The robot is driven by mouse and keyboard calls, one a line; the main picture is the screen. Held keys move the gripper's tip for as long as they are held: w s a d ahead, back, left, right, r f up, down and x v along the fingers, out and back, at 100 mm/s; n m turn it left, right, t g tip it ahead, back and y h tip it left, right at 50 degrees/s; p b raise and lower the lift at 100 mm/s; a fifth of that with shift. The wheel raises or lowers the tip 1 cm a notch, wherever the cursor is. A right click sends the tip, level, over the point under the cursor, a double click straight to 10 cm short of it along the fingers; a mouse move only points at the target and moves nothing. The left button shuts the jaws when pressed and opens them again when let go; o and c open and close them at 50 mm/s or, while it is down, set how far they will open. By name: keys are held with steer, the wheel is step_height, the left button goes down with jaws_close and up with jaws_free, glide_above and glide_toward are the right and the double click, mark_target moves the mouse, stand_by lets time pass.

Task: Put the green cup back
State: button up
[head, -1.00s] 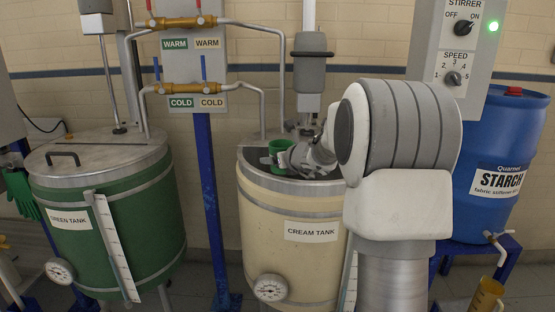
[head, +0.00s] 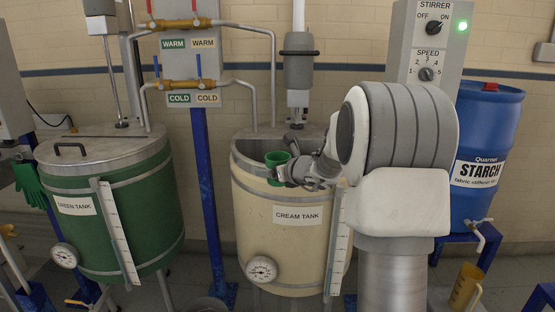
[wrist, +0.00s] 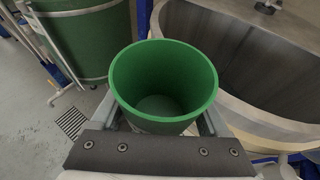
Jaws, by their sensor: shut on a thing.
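The green cup (head: 277,159) is held upright by my gripper (head: 283,172) at the front rim of the cream tank (head: 262,206). In the wrist view the green cup (wrist: 165,82) stands between the two fingers of my gripper (wrist: 165,122), mouth up, and looks empty inside. The open mouth of the cream tank (wrist: 240,58) lies to the right of the cup in that view. The cup's underside is hidden.
The green tank (head: 119,232) with a closed lid stands at left. A control box (head: 433,42) with a lit green lamp hangs at upper right. A blue starch barrel (head: 487,130) and a yellowish jug (head: 465,287) are at right.

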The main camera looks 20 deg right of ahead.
steer(key=s+a+f+n+g+y, duration=0.2)
steer(key=s+a+f+n+y, duration=0.35)
steer(key=s+a+f, duration=0.35)
steer(key=s+a+f+n+g+y+p, duration=0.1)
steer(key=s+a+n+g+y+p, duration=0.2)
steer(key=p, duration=1.1)
steer(key=s+a, duration=0.3)
steer(key=s, duration=0.2)
steer(key=shift+s+a+f+n+y+p, duration=0.15)
steer(key=shift+s+a+n+y+p, duration=0.15)
steer(key=shift+s+n+y+p, duration=0.1)
steer(key=shift+s+a+f+g+p, duration=0.1)
steer(key=shift+a+g+p, duration=0.05)
steer(key=shift+g+p, duration=0.2)
